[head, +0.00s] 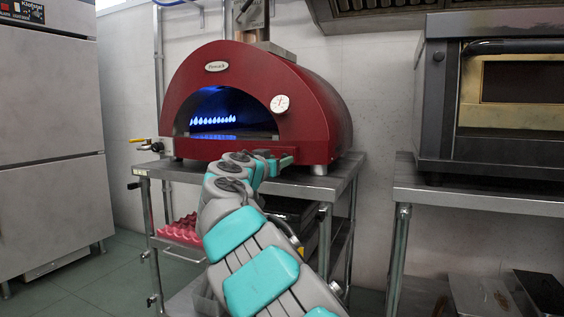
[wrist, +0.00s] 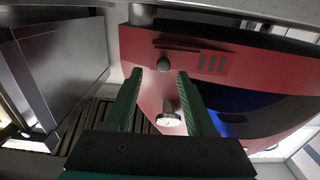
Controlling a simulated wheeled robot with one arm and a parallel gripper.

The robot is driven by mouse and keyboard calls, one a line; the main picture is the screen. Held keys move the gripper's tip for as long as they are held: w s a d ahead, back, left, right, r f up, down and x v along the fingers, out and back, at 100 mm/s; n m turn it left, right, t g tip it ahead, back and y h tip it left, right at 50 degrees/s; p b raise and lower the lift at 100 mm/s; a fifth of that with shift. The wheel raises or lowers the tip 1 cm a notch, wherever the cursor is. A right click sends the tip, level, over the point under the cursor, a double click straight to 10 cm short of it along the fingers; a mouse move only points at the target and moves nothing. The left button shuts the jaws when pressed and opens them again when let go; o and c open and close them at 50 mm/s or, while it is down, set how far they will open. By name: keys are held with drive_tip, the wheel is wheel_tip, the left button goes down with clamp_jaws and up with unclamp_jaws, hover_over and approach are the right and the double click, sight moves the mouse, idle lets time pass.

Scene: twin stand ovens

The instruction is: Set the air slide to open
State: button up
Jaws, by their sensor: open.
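The red oven (head: 310,107) stands on a metal stand, with blue flames showing in its arched mouth. In the wrist view its red front (wrist: 150,95) carries the air slide's dark round knob (wrist: 163,69), with several dark vent slots (wrist: 213,63) just right of it. My gripper (wrist: 160,73) is open, and its two green fingers appear on either side of the knob. I cannot tell whether they touch it. In the head view my gripper (head: 284,161) is at the oven's lower front, and my arm hides the slide.
A round dial (head: 280,104) is on the oven front; it also shows between the fingers in the wrist view (wrist: 169,120). The metal stand top (head: 325,183) lies close by. A yellow-handled valve (head: 138,140) is at left, another oven (head: 490,110) at right.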

drive_tip(key=shift+v, duration=2.15)
drive_tip(key=shift+d, duration=0.15)
drive_tip(key=s+d+f+m+g+h, duration=0.1)
drive_tip(key=s+d+f+g+h, duration=0.15)
drive_tip(key=d, duration=0.75)
drive_tip(key=s+d+f+g+h, duration=0.1)
drive_tip(key=s+d+f+g, duration=0.15)
drive_tip(key=d, duration=0.75)
drive_tip(key=s+d+f+g+y+p, duration=0.1)
drive_tip(key=s+d+f+g, duration=0.2)
drive_tip(key=s+d+f, duration=0.35)
drive_tip(key=s+d+f+g+p, duration=0.1)
drive_tip(key=s+d+f+g, duration=0.25)
drive_tip(key=s+d, duration=0.5)
drive_tip(key=s+f+n+g+y, duration=0.2)
drive_tip(key=s+f, duration=0.4)
drive_tip(key=s, duration=0.3)
drive_tip(key=s+f+n+g+y, duration=0.1)
drive_tip(key=s+f+g+y, duration=0.2)
drive_tip(key=s+f, duration=0.5)
drive_tip(key=s+a+f+n+g+y+p, duration=0.1)
drive_tip(key=s+a+f+y, duration=0.1)
drive_tip(key=s+a, duration=0.4)
drive_tip(key=s+a+f+n+g+y, duration=0.1)
drive_tip(key=s+a+f, duration=0.2)
drive_tip(key=s+a, duration=0.4)
drive_tip(key=s, duration=0.5)
drive_tip(key=shift+a+f+y+p, duration=0.2)
drive_tip(key=shift+f+y+p, duration=0.05)
drive_tip(key=shift+y+p, duration=0.1)
